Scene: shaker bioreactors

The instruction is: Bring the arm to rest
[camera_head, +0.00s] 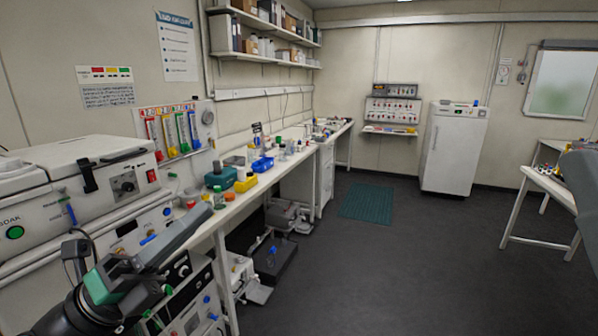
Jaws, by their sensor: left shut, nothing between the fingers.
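My left arm comes in from the lower left, and its dark grey gripper (203,215) points up and to the right. The gripper is shut and empty. It is in front of the near end of the long bench (225,212), and I cannot tell how far it is from the bench edge. My right gripper is not in view.
A white machine (75,180) stands close on the left. Bottles, a blue tray (262,165) and a yellow box (245,183) crowd the bench. A white fridge (455,150) stands at the back, a white table (548,184) at the right. The middle floor is clear.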

